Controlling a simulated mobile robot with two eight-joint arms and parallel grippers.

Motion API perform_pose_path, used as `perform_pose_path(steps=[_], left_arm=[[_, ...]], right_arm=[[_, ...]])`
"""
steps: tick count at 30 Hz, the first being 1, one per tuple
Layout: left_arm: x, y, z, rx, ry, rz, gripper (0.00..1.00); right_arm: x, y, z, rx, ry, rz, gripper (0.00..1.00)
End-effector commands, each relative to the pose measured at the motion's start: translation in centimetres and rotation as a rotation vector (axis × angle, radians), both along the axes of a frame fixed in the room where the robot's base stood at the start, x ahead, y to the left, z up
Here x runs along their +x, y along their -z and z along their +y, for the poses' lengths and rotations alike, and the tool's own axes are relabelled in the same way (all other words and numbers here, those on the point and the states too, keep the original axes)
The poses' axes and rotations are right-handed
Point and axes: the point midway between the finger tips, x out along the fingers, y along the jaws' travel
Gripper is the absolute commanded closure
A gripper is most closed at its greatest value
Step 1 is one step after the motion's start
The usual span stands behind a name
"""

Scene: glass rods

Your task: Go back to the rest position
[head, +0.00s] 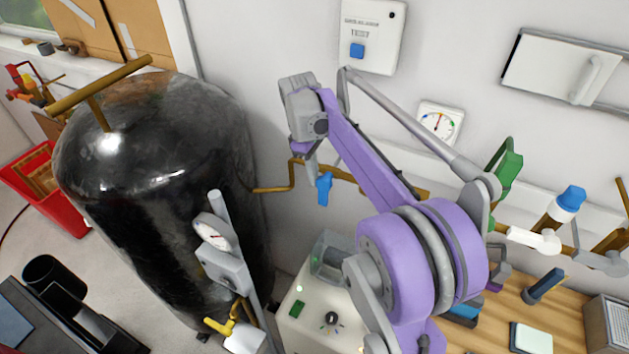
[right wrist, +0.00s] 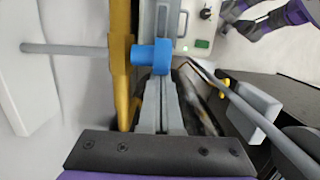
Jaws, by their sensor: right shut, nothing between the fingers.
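My right gripper (head: 311,168) is at the end of the purple arm, in front of the wall pipe and pointing down. It is shut with nothing in it. In the right wrist view, its grey fingers (right wrist: 161,110) lie together. A blue valve handle (head: 324,188) hangs by the fingertips in the head view. It also shows in the right wrist view (right wrist: 152,56), close to the fingers; I cannot tell whether they touch. My left gripper is not in view.
A large black tank (head: 165,180) stands left of the arm, with a gauge (head: 213,232) in front. A brass pipe (head: 275,189) runs along the wall. A control box (head: 300,312) is below, and a wooden bench (head: 563,300) with several items is at right.

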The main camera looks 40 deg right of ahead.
Motion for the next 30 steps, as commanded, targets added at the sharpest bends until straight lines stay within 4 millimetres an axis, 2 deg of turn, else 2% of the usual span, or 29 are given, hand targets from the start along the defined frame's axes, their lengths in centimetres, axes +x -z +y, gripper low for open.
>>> perform_pose_path(steps=[1, 6, 13, 23, 26, 30], left_arm=[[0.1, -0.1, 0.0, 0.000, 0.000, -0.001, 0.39], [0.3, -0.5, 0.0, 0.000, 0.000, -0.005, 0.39], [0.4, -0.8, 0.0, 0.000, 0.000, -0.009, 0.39], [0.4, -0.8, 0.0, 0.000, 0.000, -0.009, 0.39], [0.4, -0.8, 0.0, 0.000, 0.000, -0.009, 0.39], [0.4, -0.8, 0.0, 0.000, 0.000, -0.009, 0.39]], right_arm=[[0.2, -1.2, 0.1, 0.001, -0.001, -0.001, 1.00], [0.7, -4.7, 0.3, 0.001, -0.001, -0.001, 1.00], [1.1, -7.8, 0.5, 0.000, 0.000, 0.000, 1.00], [1.1, -8.3, 0.7, -0.002, 0.002, -0.004, 1.00], [0.6, -8.1, 1.6, -0.008, 0.015, -0.029, 1.00], [-1.0, -7.1, 4.3, -0.023, 0.063, -0.110, 1.00]])
